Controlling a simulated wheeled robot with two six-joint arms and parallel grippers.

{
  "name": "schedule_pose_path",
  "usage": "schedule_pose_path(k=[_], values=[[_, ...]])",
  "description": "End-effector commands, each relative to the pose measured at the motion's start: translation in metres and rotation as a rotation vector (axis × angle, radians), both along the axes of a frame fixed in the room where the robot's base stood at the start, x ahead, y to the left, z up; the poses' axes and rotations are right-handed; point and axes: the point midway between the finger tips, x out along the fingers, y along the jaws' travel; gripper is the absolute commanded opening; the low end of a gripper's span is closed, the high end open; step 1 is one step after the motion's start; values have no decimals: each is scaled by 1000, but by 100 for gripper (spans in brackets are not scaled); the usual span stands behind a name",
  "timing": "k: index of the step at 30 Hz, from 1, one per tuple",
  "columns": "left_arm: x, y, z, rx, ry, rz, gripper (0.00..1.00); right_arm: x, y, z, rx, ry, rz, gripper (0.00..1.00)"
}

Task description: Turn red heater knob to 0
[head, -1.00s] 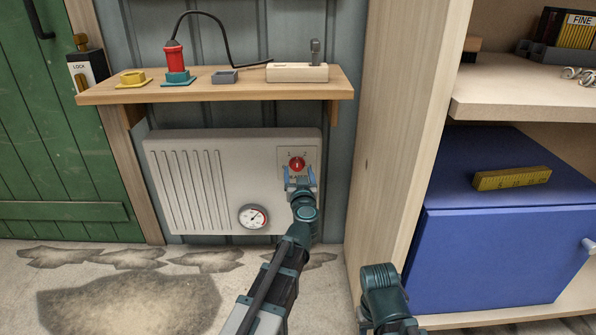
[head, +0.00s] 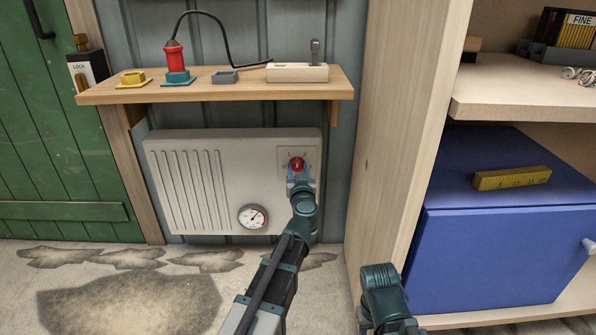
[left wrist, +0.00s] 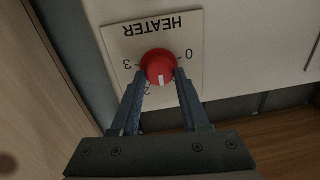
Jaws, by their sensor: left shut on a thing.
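The red heater knob (head: 297,162) is on a plate at the upper right of the white heater (head: 250,160). My left gripper (head: 299,172) reaches it from below and is shut on it. In the left wrist view the knob (left wrist: 158,66) sits between the two fingertips (left wrist: 161,75), one on each side. Its white pointer mark points down in that view, just right of the 2. The plate (left wrist: 125,45) reads HEATER upside down, with 3 at the left and 0 at the right. The number 1 is not visible.
A wooden shelf (head: 220,91) with small items is above the heater. A round gauge (head: 252,216) is low on the heater. A wooden cabinet side (head: 385,140) stands close to the right, with a blue box (head: 500,250) beyond it.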

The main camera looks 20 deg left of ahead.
Motion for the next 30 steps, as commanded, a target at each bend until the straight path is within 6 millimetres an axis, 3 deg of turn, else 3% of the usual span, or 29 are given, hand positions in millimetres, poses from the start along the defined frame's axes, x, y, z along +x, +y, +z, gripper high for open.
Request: schedule_pose_path(k=[14,30], values=[[0,1,0,-119,-36,1,0,0,0,1,0,0,0,50],[-1,2,-1,-597,-174,2,0,0,0,7,0,0,0,50]])
